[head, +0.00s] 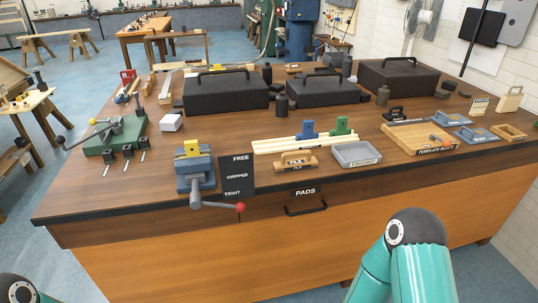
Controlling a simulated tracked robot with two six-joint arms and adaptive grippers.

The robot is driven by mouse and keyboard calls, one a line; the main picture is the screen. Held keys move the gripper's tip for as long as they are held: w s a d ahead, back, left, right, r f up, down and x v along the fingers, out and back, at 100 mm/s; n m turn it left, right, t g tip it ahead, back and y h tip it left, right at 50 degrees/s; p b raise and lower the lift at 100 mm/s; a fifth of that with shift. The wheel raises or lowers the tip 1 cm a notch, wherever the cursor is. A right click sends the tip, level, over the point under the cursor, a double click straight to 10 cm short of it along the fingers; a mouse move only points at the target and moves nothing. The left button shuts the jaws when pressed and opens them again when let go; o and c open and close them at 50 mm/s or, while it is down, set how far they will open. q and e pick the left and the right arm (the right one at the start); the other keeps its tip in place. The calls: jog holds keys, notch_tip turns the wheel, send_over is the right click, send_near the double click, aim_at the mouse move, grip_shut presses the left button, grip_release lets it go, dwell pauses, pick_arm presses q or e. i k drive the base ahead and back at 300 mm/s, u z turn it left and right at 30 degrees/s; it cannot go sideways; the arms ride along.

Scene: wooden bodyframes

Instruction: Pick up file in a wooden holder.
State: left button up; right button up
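A light wooden holder with a handle (297,162) stands near the front middle of the workbench. It carries a small dark label that seems to read FILE. I cannot make out the file itself at this size. The holder is just left of a grey tray marked FINISHED and in front of some pale wooden strips. Neither of my grippers is in view. Only a teal link of my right arm shows at the bottom right, and a small part of my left arm shows in the bottom left corner, both in front of the bench.
A blue-grey vise (195,174) and a black sign (237,176) stand left of the holder. The FINISHED tray (357,154) is close on its right. Pale strips with blue and green clamps (305,141) lie behind. Black cases (226,92) fill the back. The bench's front edge (290,184) is near.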

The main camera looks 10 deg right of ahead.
aim_at(284, 166)
jog(key=k, duration=1.05)
jog(key=u, duration=0.4)
jog(key=i, duration=1.75)
jog(key=z, duration=0.5)
